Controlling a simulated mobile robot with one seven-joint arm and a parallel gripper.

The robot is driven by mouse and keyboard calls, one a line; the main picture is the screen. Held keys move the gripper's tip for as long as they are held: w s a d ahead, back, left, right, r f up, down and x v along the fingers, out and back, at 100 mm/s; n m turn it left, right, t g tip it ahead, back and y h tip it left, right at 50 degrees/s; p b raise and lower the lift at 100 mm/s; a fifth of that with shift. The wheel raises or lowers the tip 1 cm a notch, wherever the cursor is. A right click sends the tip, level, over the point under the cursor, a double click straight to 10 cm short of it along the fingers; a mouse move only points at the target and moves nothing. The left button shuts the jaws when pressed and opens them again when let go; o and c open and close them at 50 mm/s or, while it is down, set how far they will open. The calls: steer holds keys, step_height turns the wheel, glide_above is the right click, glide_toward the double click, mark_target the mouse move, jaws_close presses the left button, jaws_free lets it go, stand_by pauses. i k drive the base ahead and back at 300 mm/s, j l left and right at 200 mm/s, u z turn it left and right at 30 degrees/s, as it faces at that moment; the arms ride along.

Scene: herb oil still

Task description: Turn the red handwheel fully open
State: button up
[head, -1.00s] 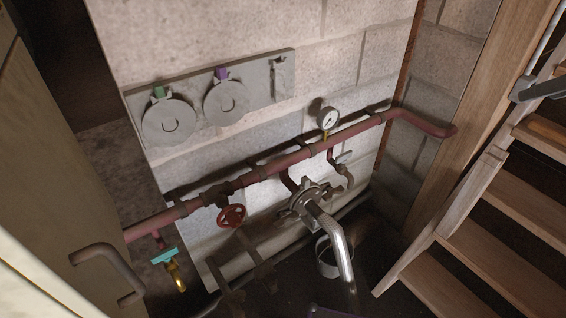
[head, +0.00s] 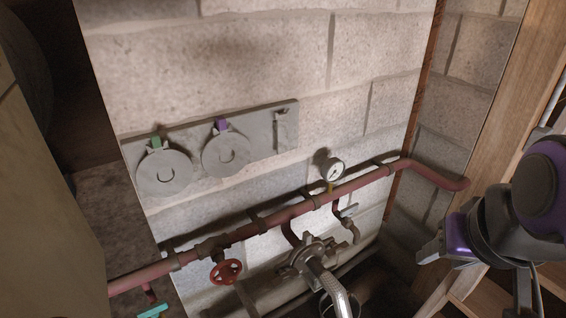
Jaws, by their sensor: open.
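The red handwheel (head: 226,272) sits on a valve just below the red pipe (head: 240,233), low and left of centre in the head view. It is a small spoked wheel, and nothing touches it. My gripper (head: 432,250) is at the right side of the view, a dark and purple arm end with pale fingers pointing left. It is well to the right of the handwheel, apart from it and empty. The gap between its fingers is hard to see from this angle.
A pressure gauge (head: 331,170) and a small tap (head: 350,228) stand between handwheel and gripper. A flanged fitting with a silver pipe (head: 318,262) is right of the wheel. A teal-handled valve (head: 153,311) is lower left. Wooden stairs lie behind my arm.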

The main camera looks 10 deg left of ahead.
mark_target(228, 274)
steer(key=j+u, duration=0.15)
steer(key=u, duration=1.15)
